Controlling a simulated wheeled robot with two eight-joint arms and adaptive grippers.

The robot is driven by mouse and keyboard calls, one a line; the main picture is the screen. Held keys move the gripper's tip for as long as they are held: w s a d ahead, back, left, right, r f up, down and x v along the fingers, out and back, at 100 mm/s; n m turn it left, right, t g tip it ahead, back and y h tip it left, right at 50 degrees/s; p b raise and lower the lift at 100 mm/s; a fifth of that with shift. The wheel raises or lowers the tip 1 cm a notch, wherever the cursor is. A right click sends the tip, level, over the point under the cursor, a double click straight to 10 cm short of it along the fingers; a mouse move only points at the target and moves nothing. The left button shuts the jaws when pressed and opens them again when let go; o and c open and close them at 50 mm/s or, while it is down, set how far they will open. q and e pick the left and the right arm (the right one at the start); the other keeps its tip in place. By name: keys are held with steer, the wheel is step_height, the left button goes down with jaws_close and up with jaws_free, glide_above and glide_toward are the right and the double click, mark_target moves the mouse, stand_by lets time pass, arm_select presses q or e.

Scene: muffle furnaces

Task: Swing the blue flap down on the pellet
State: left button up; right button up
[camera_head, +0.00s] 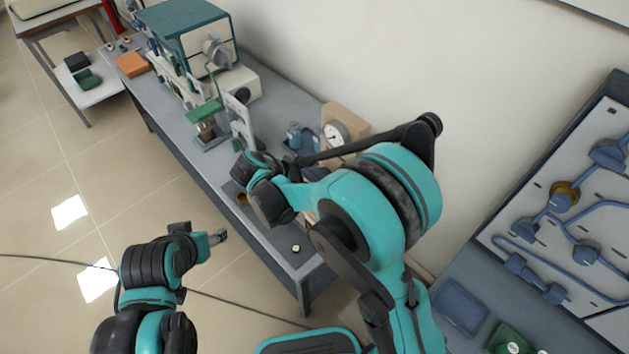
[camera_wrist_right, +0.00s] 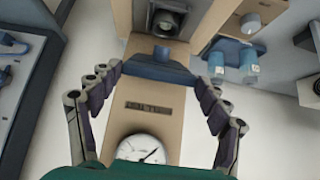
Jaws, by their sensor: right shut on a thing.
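In the right wrist view a blue flap (camera_wrist_right: 160,68) lies across a beige upright panel (camera_wrist_right: 178,122), between a dark round part above and a plate with lettering below. My right gripper (camera_wrist_right: 158,78) is shut on the blue flap, a fingertip at each end. In the head view my right arm covers most of this spot. I cannot make out the pellet for certain. My left gripper (camera_head: 217,237) hangs over the floor in front of the bench, away from the flap; its finger gap is unclear.
A white dial (camera_wrist_right: 143,150) sits low on the panel. Blue bottles (camera_wrist_right: 216,66) stand beside it. The long grey bench (camera_head: 285,85) carries a teal-topped furnace (camera_head: 181,28) farther back. A small round pale item (camera_head: 296,248) lies near the bench's front end. A blue-piped board (camera_head: 580,215) stands right.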

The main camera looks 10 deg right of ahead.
steer(key=f+b, duration=0.2)
steer(key=s+a+f+t+h+b, duration=0.1)
steer(key=f+b, duration=0.1)
steer(key=a+f+h+b, duration=0.1)
steer(key=f+b, duration=0.1)
steer(key=shift+s+a+t+b, duration=0.1)
steer(key=shift+s+t+b, duration=0.15)
steer(key=shift+t+b, duration=0.1)
steer(key=shift+s+a+f+b, duration=0.15)
steer(key=shift+f+b, duration=0.8)
steer(key=shift+f, duration=0.3)
steer(key=o, duration=1.7)
step_height(320, 180, up, 10)
